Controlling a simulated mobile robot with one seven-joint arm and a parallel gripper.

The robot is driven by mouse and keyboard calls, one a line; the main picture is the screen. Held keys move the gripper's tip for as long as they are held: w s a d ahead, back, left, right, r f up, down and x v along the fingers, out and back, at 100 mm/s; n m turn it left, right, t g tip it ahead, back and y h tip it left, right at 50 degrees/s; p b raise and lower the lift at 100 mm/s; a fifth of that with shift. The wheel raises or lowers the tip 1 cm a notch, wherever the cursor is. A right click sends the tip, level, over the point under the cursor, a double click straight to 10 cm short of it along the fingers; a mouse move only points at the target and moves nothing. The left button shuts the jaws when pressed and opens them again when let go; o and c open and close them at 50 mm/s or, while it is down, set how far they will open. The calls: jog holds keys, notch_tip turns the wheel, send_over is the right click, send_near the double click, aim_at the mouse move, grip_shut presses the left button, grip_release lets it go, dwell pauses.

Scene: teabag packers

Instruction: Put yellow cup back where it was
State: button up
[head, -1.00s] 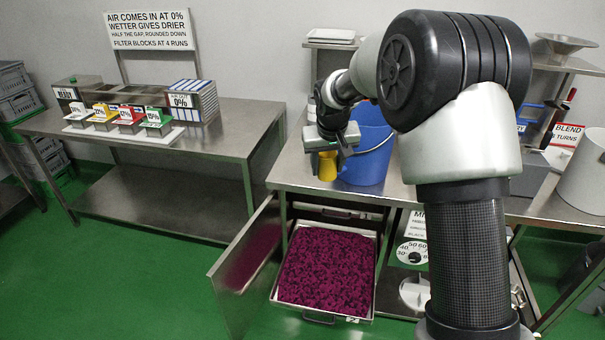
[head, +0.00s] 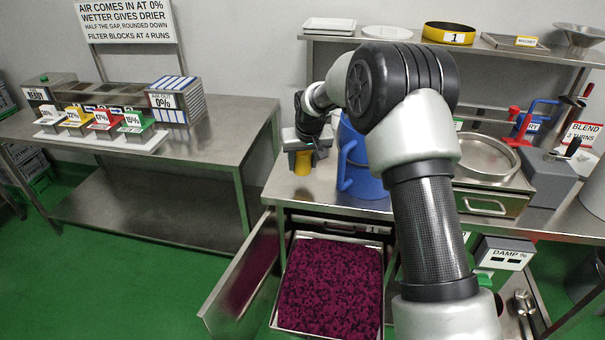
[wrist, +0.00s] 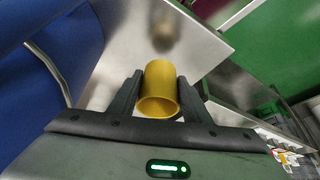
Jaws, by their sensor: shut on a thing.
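The yellow cup (head: 303,163) is in my gripper (head: 303,152), over the left end of the steel table (head: 283,187). In the wrist view the cup (wrist: 159,92) sits between the two dark fingers of my gripper (wrist: 160,88), with its open rim facing the camera. The fingers are shut on its sides. In the head view my gripper hides the cup's top. A shadow lies on the steel beyond the cup in the wrist view, but I cannot tell surely whether the cup touches the table.
A blue bucket (head: 362,172) stands close to the right of the cup. Below, an open drawer holds a tray of dark purple material (head: 330,287). A second steel table (head: 215,150) with coloured label cards stands at left, across a gap of green floor.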

aim_at(304, 168)
jog(key=shift+f, duration=2.15)
jog(key=o, duration=1)
jog(key=shift+r, duration=0.35)
jog(key=v, duration=1.1)
jog(key=shift+s+r, duration=0.2)
jog(key=shift+s, duration=0.05)
